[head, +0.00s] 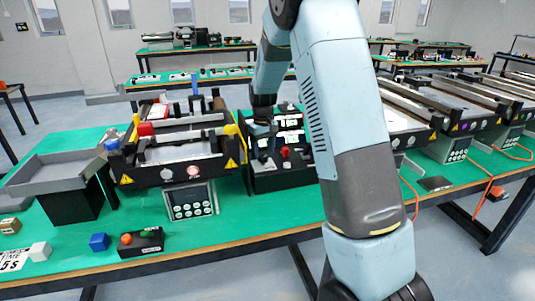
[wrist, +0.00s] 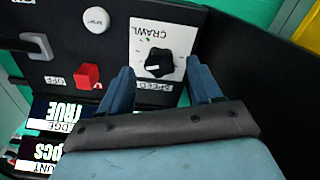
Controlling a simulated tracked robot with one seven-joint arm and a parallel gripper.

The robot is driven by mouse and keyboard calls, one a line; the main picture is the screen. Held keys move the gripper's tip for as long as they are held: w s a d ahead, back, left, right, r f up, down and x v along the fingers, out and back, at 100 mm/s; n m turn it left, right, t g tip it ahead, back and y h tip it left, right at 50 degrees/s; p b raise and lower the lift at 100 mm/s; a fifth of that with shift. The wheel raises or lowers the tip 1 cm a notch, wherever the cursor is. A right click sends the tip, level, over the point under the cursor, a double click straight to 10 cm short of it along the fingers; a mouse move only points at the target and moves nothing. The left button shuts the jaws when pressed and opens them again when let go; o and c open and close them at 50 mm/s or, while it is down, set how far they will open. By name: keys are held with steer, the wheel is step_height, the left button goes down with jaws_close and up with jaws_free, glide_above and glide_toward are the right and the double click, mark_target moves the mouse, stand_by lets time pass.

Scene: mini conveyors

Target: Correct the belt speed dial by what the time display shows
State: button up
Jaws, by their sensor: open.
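The speed dial is a black knob (wrist: 158,63) on a white plate marked SPEED and CRAWL, on a dark control panel (wrist: 70,20). My gripper (wrist: 160,68) is open, with one blue finger on each side of the knob in the wrist view. Whether the fingers touch it I cannot tell. In the head view my gripper (head: 263,132) is over the panel and hides the dial. A white card (head: 12,262) with TIME and 5 s lies at the table's left.
A red switch (wrist: 88,76), a white button (wrist: 96,20) and a grey handle (wrist: 38,46) sit beside the dial. A mini conveyor (head: 180,150) stands left of the panel.

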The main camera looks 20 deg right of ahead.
steer(key=shift+f, duration=0.9)
steer(key=c, duration=1)
steer(key=shift+m, duration=2.2)
steer(key=shift+c, duration=0.2)
steer(key=o, duration=1)
steer(key=shift+o, duration=0.2)
steer(key=shift+r, duration=0.1)
